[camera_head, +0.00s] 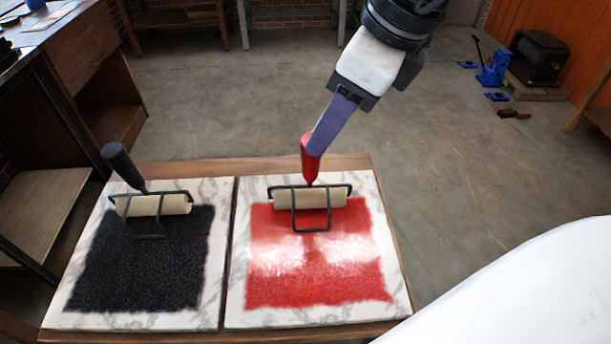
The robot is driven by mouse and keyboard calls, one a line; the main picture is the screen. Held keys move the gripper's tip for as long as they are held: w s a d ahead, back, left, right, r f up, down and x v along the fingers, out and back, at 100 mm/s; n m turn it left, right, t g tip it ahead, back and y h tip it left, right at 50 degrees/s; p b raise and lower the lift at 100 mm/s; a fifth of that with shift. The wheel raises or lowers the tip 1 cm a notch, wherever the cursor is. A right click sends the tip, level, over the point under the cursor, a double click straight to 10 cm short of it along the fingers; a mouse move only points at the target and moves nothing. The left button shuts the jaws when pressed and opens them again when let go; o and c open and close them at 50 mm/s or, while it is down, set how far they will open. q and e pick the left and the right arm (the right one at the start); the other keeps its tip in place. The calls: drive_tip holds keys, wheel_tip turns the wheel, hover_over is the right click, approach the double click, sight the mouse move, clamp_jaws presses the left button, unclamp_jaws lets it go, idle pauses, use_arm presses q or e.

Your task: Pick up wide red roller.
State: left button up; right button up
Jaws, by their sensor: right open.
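The wide red roller (308,198) rests on the back part of the red-inked marble slab (388,268), its cream cylinder lying across the slab in a black wire frame. Its red handle (308,162) points up and away from me. My right gripper (318,146) comes down from the top of the view, with its purple fingers at the top of the red handle. The jaws are open, and the fingers hide part of the handle's upper end. I cannot tell whether they touch it. My left gripper is not in view.
A second roller (155,204) with a black handle rests on the black-inked slab (80,290) to the left. Both slabs lie on a wooden table (345,162). A wooden desk (85,55) stands at far left. Blue tools and a black machine (541,58) sit at back right. Open floor lies between.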

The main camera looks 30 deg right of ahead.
sight(311, 181)
drive_tip(key=x, duration=0.5)
drive_tip(key=shift+a+f, duration=0.25)
drive_tip(key=shift+f, duration=0.15)
drive_tip(key=shift+w+a+f, duration=0.1)
drive_tip(key=shift+w+f, duration=0.05)
drive_tip(key=shift+f, duration=0.25)
drive_tip(key=c, duration=0.9)
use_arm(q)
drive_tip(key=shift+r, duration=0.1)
use_arm(e)
drive_tip(key=shift+w, duration=0.1)
drive_tip(key=shift+c, duration=0.7)
